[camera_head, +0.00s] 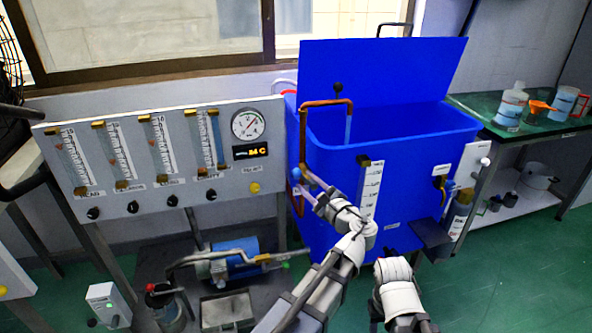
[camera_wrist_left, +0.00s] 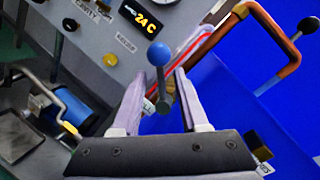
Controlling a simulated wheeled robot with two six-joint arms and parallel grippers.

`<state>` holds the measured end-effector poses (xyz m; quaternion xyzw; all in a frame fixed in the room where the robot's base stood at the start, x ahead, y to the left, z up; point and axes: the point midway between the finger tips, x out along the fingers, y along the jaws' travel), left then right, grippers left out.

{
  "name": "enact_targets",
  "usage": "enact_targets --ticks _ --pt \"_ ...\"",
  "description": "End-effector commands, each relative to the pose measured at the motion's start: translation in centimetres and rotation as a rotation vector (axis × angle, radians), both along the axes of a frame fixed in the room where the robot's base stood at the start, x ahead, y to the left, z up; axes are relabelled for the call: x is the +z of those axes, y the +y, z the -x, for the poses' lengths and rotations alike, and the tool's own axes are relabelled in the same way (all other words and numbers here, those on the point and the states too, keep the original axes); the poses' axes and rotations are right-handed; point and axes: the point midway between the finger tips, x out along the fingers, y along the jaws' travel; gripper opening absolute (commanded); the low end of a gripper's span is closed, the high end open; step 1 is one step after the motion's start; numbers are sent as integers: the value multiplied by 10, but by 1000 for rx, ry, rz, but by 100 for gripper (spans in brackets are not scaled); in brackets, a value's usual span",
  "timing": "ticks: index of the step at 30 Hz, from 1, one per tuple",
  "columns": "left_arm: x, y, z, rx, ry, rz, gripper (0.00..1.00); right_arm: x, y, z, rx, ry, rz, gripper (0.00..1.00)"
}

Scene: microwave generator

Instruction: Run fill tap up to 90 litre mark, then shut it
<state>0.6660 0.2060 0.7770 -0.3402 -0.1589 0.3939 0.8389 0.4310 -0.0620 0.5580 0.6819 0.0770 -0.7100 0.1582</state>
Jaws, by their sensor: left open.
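The blue tank (camera_head: 345,200) stands right of centre with its lid raised. A copper fill pipe (camera_head: 303,135) bends over its left rim, and a pale blue streak like running water (camera_head: 348,130) hangs below the spout. A scale strip (camera_head: 370,190) is on the tank's front; its numbers and level are too small to read. A lever with a blue ball knob (camera_head: 296,173) is by the pipe's lower part. My left gripper (camera_head: 306,182) is open beside it. In the left wrist view the blue knob (camera_wrist_left: 159,54) appears between the open fingers (camera_wrist_left: 160,95). My right gripper is not in view.
A panel with flow tubes (camera_head: 150,165), a dial (camera_head: 248,124) and black knobs stands left. A blue pump (camera_head: 235,258) is below it. A green-topped bench (camera_head: 540,125) with bottles is at right. Green floor is free at lower right.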

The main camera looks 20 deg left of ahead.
Motion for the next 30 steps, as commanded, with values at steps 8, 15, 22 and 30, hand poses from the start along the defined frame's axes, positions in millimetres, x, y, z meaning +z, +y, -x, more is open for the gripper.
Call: enact_targets --ticks 8,15,22,30 --pt "0 34 -29 2 -1 0 44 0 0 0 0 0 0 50" --pt "0 49 -42 1 -2 0 44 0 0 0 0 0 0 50" --pt "0 52 -43 0 -2 0 44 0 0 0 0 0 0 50" --pt "0 51 -43 0 -2 0 24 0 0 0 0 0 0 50"
